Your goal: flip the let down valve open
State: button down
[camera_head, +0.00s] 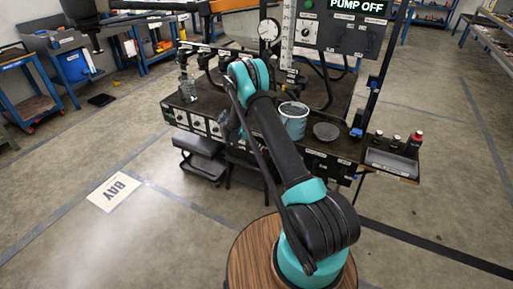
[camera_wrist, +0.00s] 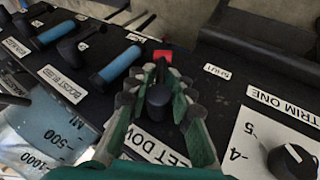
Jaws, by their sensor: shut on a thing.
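The let down valve (camera_wrist: 159,97) shows in the wrist view as a dark rounded handle on the black panel. Beside it is a white label (camera_wrist: 152,149), partly covered, reading "LET DOW…". My gripper (camera_wrist: 160,77) is shut on the handle, with one grey-and-teal finger on each side. A small red piece (camera_wrist: 163,56) shows just beyond the fingertips. A "SHUT" label (camera_wrist: 217,70) lies to the right of the handle. The fingers hide part of the valve. In the head view, my arm blocks a clear sight of the gripper and valve.
Blue-handled valves (camera_wrist: 118,66) stand left of my gripper. A clear graduated container (camera_wrist: 52,128) is close at lower left, and a TRIM ONE dial (camera_wrist: 292,160) at lower right. In the head view, a bucket (camera_head: 294,119) and a bowl (camera_head: 326,132) sit on the bench.

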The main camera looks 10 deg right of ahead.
jog(key=g+h, duration=0.1)
jog(key=h, duration=0.1)
jog(key=n+g+h, duration=0.1)
jog(key=shift+s+d+r+h, duration=0.15)
jog(key=shift+h, duration=0.25)
dwell(0.5)
jog(key=c, duration=1.6)
grip_release()
jog(key=shift+r, duration=0.15)
jog(key=o, duration=0.7)
jog(key=shift+g, duration=0.3)
notch_tip(320, 180, up, 8)
jog(key=shift+r, duration=0.5)
jog(key=c, duration=0.7)
jog(key=shift+r, duration=0.45)
